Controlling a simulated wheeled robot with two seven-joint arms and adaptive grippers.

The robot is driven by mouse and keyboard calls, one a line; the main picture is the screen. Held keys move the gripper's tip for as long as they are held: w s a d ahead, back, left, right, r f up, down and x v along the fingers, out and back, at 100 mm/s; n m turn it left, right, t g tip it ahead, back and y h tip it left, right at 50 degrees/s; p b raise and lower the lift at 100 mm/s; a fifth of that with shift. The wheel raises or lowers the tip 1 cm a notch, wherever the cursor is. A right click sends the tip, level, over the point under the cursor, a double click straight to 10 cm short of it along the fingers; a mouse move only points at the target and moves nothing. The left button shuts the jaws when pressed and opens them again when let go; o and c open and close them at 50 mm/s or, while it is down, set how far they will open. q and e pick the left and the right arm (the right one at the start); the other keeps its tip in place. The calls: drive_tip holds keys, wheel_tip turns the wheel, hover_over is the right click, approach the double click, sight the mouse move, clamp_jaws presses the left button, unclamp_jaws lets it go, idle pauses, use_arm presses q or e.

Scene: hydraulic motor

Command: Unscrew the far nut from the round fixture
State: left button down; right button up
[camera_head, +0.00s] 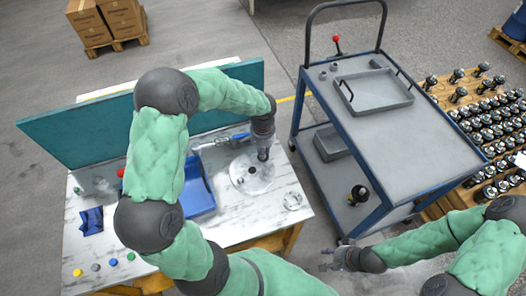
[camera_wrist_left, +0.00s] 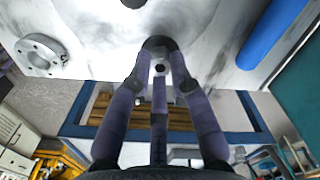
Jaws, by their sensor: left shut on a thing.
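The round fixture (camera_head: 242,182) is a pale disc on the marble-topped table, and its light surface fills the top of the left wrist view (camera_wrist_left: 195,22). My left gripper (camera_head: 263,155) points down at the far part of the disc. In the left wrist view its fingers (camera_wrist_left: 158,60) close together around a small dark, round part (camera_wrist_left: 158,43), which looks like the far nut. The fingers hide most of it, and I cannot tell whether it touches the fixture. My right gripper (camera_head: 335,259) is away from the table at the lower right, fingers apart and empty.
A blue tray (camera_head: 203,198) lies left of the fixture, and a ring-shaped flange (camera_head: 293,201) lies to its right. A teal panel (camera_head: 80,128) borders the table's back. A grey cart (camera_head: 385,135) stands to the right, with floor between.

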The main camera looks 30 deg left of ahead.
use_arm(q)
drive_tip(key=shift+n+b, duration=0.6)
drive_tip(key=shift+n, duration=0.2)
drive_tip(key=shift+n+b, duration=0.45)
drive_tip(key=shift+n, duration=1.05)
drive_tip(key=shift+r, duration=0.1)
drive_tip(key=c, duration=1.4)
unclamp_jaws()
drive_tip(key=shift+o, duration=0.2)
